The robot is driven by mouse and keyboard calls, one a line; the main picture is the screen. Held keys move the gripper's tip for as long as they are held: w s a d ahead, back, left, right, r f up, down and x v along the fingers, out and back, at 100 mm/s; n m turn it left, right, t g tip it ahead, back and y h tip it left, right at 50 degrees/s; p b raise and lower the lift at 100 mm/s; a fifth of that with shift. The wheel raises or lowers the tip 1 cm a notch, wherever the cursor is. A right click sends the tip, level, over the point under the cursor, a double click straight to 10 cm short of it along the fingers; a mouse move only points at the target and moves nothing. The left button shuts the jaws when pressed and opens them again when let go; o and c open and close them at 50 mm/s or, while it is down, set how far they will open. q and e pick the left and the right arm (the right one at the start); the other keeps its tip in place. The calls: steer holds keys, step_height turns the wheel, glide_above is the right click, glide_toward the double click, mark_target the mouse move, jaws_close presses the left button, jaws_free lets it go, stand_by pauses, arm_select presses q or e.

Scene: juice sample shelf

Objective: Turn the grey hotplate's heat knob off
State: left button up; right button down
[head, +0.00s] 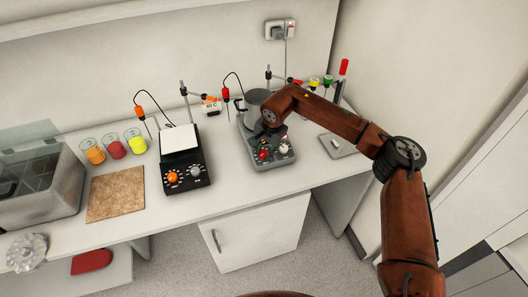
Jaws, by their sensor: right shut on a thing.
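The grey hotplate (284,162) stands on the bench right of centre, a grey pot (257,97) on its top. Its front panel has a red knob (264,155) at left and a pale knob (283,149) at right. My right arm comes in from the right, above the hotplate. My right gripper (265,144) points down at the panel and is shut on the red knob, as far as the small view shows; the fingers partly hide the knob. The knob's pointer setting is too small to read. My left gripper is out of view.
A black hotplate (184,186) with an orange and a grey knob stands left of the grey one. Colourful juice beakers (115,149), a cork mat (116,193) and a clear-lidded box are further left. Coloured-capped tubes stand back right. The bench front between the hotplates is clear.

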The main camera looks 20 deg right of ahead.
steer(key=shift+n, duration=1.5)
steer(key=c, duration=1.6)
jaws_free()
steer(key=v, duration=1.2)
steer(key=shift+a, duration=0.1)
